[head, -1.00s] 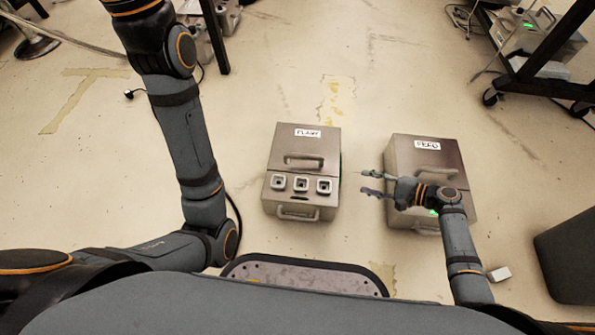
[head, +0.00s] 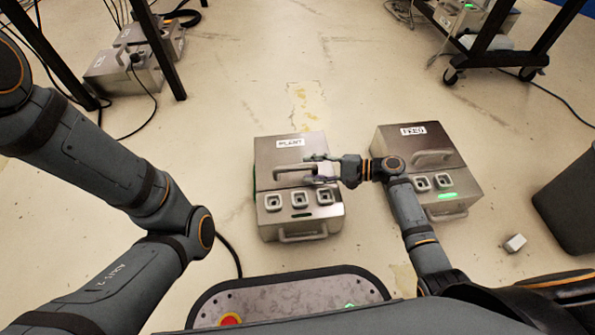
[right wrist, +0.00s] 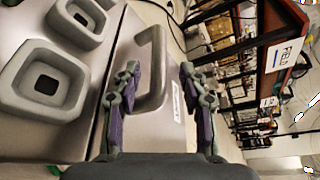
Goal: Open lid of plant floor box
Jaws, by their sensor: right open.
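The plant box (head: 262,151) is a metal floor box with a "PLANT" label, left of the middle in the head view. Its lid is closed and carries a bar handle (head: 284,170). Three square sockets sit on its front part. My right gripper (head: 311,170) is open at the right end of the lid handle. In the right wrist view the handle (right wrist: 153,70) stands between the two spread fingers (right wrist: 157,92); I cannot tell whether they touch it. My left gripper is out of view; only my left arm shows.
The similar "FEED" box (head: 392,145) stands to the right, under my right forearm, with a green light. A dark bin (head: 570,205) and a small white block (head: 515,243) are further right. Table legs and a wheeled cart (head: 490,50) stand behind. Floor between is clear.

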